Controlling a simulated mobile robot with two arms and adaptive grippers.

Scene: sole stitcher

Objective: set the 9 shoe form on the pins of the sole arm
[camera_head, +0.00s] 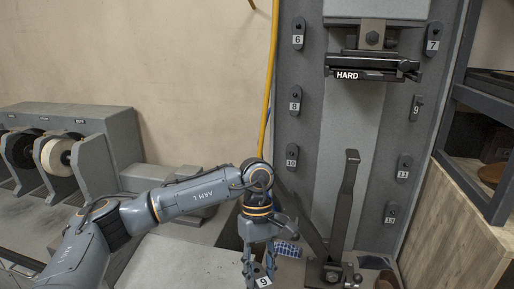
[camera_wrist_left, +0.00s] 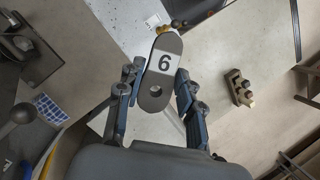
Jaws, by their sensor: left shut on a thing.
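My left gripper (camera_head: 258,270) is shut on the shoe form (camera_head: 264,282) at the bottom of the head view. The form is a dark, sole-shaped plate with a white label, reading 9 there. In the left wrist view the form (camera_wrist_left: 155,88) lies between the fingers (camera_wrist_left: 152,97); its label looks like a 6, as an upside-down 9 would. A round hole shows near its end. A dark upright arm (camera_head: 345,200) stands right of the gripper, apart from the form. I cannot make out pins on it. My right gripper is not in view.
The numbered wall panel (camera_head: 340,120) holds several other forms; the place marked 9 (camera_head: 417,110) looks bare. A press head labelled HARD (camera_head: 372,74) hangs above. A blue checked cloth (camera_head: 287,248) lies beside the gripper.

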